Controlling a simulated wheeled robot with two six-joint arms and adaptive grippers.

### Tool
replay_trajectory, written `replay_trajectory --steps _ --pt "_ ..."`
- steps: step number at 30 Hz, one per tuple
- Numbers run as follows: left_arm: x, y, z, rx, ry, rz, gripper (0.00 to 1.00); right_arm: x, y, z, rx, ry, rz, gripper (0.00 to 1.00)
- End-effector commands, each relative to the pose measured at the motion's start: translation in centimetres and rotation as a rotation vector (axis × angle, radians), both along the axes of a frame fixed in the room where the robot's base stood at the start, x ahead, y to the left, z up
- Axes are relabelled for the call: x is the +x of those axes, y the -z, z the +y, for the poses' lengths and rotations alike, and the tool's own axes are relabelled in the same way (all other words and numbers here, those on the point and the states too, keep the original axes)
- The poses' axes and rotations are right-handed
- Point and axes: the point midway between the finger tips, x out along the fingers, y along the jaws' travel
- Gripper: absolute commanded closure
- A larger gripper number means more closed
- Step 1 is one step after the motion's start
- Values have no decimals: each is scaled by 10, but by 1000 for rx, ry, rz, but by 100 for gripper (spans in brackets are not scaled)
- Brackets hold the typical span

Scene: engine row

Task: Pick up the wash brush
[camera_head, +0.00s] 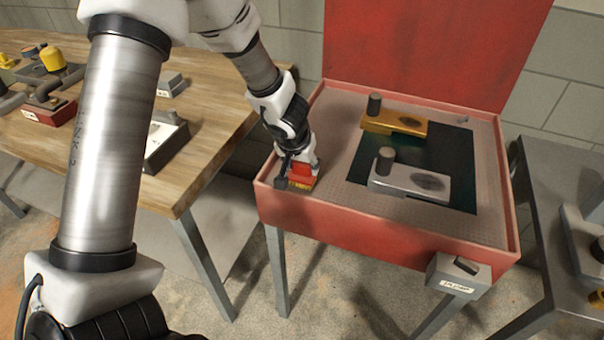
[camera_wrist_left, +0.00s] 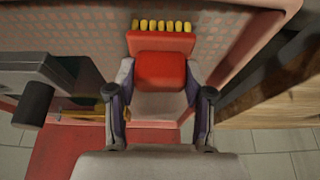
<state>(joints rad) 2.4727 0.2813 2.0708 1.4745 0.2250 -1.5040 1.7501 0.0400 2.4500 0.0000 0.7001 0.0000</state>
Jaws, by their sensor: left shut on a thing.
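The wash brush (camera_head: 301,178) has a red body and yellow bristles. It is at the left front corner inside the red wash tub (camera_head: 370,228). My left gripper (camera_head: 297,160) is shut on its red body from above. In the left wrist view the brush (camera_wrist_left: 161,70) sits between the two fingers of my gripper (camera_wrist_left: 160,100), with the row of yellow bristles at its far end. I cannot tell whether the bristles touch the perforated tray surface. My right gripper is not in view.
A grey part (camera_head: 410,180) and a yellow part (camera_head: 394,122) stand over the tub's dark opening, right of the brush. A raised red lid (camera_head: 430,45) is behind. A wooden table (camera_head: 215,105) is at left, a grey table (camera_head: 555,190) at right. A small labelled box (camera_head: 458,275) hangs in front.

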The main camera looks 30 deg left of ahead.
Motion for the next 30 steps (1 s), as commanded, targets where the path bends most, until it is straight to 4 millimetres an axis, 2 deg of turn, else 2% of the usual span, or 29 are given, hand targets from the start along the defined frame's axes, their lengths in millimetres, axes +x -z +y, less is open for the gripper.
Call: replay_trajectory --steps 9,14,18,19,21,30 --pt "-1 -3 0 1 -1 3 87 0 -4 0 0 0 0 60" --pt "-1 -19 0 0 0 2 87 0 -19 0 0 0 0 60" --pt "-1 -41 0 0 -1 1 87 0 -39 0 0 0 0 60" --pt "-2 -41 -2 1 1 2 87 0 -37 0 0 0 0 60" --pt "-15 -31 -13 3 4 1 87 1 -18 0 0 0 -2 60" --pt "-69 -38 -60 9 6 -1 87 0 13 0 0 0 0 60"
